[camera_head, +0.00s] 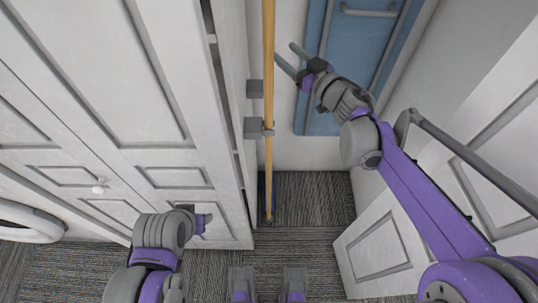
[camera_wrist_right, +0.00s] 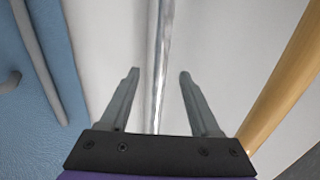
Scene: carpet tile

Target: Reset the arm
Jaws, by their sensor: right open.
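My right gripper (camera_head: 286,53) is raised at the top middle of the head view, with its two grey fingers spread apart. It points left toward an upright wooden pole (camera_head: 268,150) and appears apart from it. In the right wrist view the gripper (camera_wrist_right: 158,73) is open and nothing is gripped. A shiny metal strip (camera_wrist_right: 158,45) shows beyond the gap between the fingers, and the wooden pole (camera_wrist_right: 290,85) slants at the right. My left gripper (camera_head: 203,222) is low at the left in the head view, seen from above; its fingers cannot be made out.
White panelled doors (camera_head: 100,60) stand close on the left, with a round knob (camera_head: 98,188). A blue door (camera_head: 350,60) with a grey handle is behind the right gripper. Another white door (camera_head: 375,245) stands at lower right.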

